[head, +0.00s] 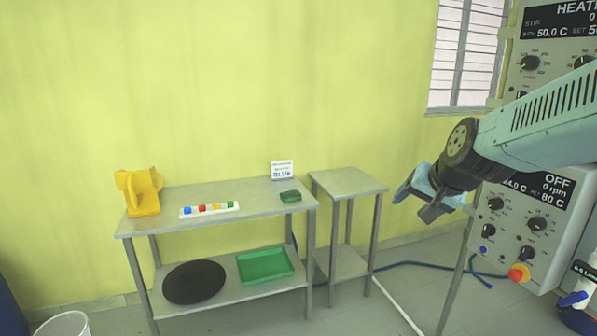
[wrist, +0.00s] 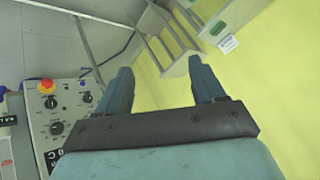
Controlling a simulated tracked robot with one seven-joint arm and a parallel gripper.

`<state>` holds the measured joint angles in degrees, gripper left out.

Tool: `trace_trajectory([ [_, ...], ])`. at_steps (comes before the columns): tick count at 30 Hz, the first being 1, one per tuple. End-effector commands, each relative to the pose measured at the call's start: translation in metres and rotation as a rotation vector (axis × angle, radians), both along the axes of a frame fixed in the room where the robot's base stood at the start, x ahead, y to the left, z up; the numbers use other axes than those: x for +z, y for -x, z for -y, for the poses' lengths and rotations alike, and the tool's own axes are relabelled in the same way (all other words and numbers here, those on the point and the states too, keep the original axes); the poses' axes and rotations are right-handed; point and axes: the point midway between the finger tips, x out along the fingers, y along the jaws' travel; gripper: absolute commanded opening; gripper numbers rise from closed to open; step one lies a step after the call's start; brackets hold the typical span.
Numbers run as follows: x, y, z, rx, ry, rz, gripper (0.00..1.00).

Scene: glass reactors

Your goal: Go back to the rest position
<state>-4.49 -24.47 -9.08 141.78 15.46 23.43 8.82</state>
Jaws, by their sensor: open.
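My gripper (head: 418,196) is raised at the right in the head view, in front of the control panel and to the right of the small side table. In the wrist view my gripper (wrist: 163,82) has its two fingers apart with nothing between them. It touches nothing that I can see. The control panel (head: 519,240) has knobs, displays and a red and yellow stop button (head: 518,273). The panel also shows in the wrist view (wrist: 72,112), to the left of the fingers.
A metal table (head: 255,206) holds a yellow object (head: 140,190), a strip of coloured blocks (head: 209,209), a green item (head: 290,196) and a sign (head: 282,170). Its lower shelf bears a black disc (head: 194,281) and green tray (head: 265,265). A small side table (head: 347,182) is bare. A blue hose (head: 430,264) crosses the floor.

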Motion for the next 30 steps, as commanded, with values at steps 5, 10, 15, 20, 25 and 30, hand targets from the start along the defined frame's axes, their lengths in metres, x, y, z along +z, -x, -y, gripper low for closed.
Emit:
trace_trajectory([
  [5,0.018,0.058,-0.013,0.165,0.131,-0.054,0.68],
  [10,0.025,0.107,-0.015,0.277,0.262,-0.119,0.68],
  [15,0.027,0.137,-0.014,0.332,0.347,-0.166,0.68],
  [20,0.027,0.146,-0.013,0.347,0.374,-0.183,0.68],
  [25,0.027,0.146,-0.013,0.348,0.373,-0.182,0.68],
  [30,0.027,0.146,-0.013,0.347,0.373,-0.182,0.68],
])
